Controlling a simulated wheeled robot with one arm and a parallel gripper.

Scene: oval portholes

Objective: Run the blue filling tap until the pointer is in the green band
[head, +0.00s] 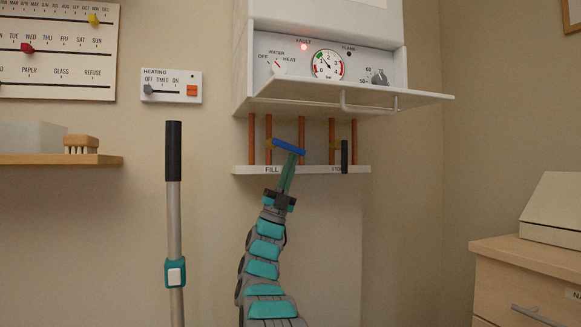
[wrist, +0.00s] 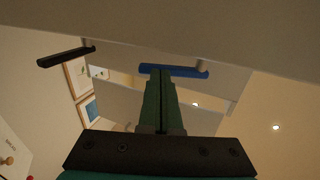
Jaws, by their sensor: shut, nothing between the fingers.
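The blue filling tap (head: 289,147) is a bar handle above the FILL label, slanting down to the right from its pivot at the left. In the wrist view the blue handle (wrist: 173,71) lies across my fingertips. My gripper (head: 290,158) is shut and empty, its tips just below the handle's middle; I cannot tell whether they touch it. It also shows in the wrist view (wrist: 161,74). The round pressure gauge (head: 327,65) has a green band at upper left and red areas. Its small pointer leans to the upper left; I cannot tell whether it is inside the green.
A red fault light (head: 304,47) is lit on the boiler panel. The open white flap (head: 345,97) juts out above the copper pipes. A black tap handle (head: 345,157) hangs upright to the right. A grey pole (head: 174,220) stands at left, a wooden cabinet (head: 530,280) at right.

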